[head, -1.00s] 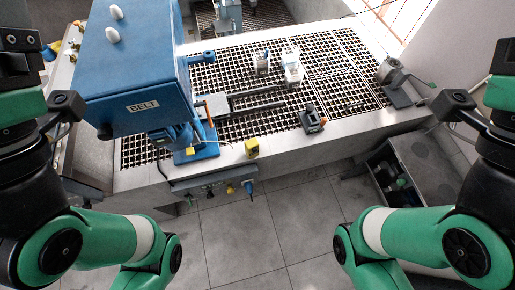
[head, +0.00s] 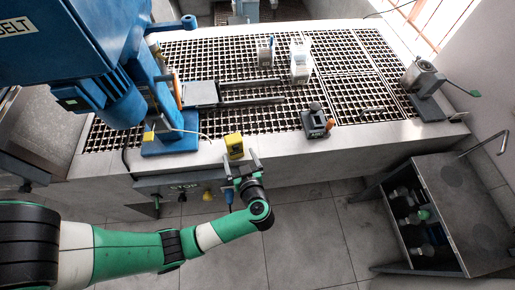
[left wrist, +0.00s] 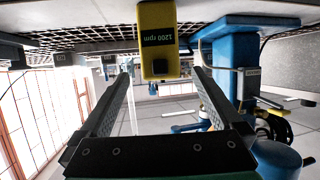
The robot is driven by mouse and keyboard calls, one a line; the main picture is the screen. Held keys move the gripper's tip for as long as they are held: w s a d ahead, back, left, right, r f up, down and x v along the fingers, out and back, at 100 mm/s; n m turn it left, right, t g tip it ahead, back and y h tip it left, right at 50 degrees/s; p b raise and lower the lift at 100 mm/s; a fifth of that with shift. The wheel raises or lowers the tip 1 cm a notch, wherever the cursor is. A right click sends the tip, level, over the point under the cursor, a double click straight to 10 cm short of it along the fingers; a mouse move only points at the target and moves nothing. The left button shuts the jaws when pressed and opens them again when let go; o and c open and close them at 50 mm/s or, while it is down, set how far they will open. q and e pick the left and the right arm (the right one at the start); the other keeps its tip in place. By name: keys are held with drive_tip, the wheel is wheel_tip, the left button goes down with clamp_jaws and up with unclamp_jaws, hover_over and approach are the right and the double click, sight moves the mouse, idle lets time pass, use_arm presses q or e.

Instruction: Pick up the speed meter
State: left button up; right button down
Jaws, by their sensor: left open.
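The speed meter (head: 234,145) is a small yellow block on the front edge of the bench. In the left wrist view the yellow meter (left wrist: 158,20) has a dark display reading 1200 rpm. My left gripper (head: 242,161) is just in front of it, at the bench edge, with its fingers pointing towards it. In the left wrist view the open fingers (left wrist: 161,74) lie to either side of the meter's lower part in the picture. The meter is not clasped; whether a finger touches it I cannot tell. My right gripper is out of view.
A blue machine (head: 120,95) stands left of the meter. A small dark device (head: 316,122) sits to its right on the bench. White containers (head: 300,62) stand on the grating (head: 345,70). A STOP panel (head: 180,187) hangs below the bench edge. A cabinet (head: 465,200) stands at right.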

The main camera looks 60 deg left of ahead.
sight(235, 150)
use_arm(q)
drive_tip(key=shift+s+f, duration=0.15)
drive_tip(key=shift+a+f, duration=0.1)
drive_tip(key=shift+a, duration=0.15)
drive_tip(key=b+x, duration=0.2)
drive_tip(key=x, duration=0.3)
drive_tip(key=shift+a+f, duration=0.1)
drive_tip(key=shift+a, duration=0.2)
drive_tip(key=shift+w+r+b+x, duration=0.1)
drive_tip(key=shift+b+x, duration=0.4)
drive_tip(key=shift+x, duration=0.9)
drive_tip(key=shift+w+r+b+x, duration=0.15)
drive_tip(key=shift+b+x, duration=0.35)
drive_tip(key=shift+x, duration=0.85)
drive_tip(key=shift+r, duration=0.15)
drive_tip(key=c, duration=1.6)
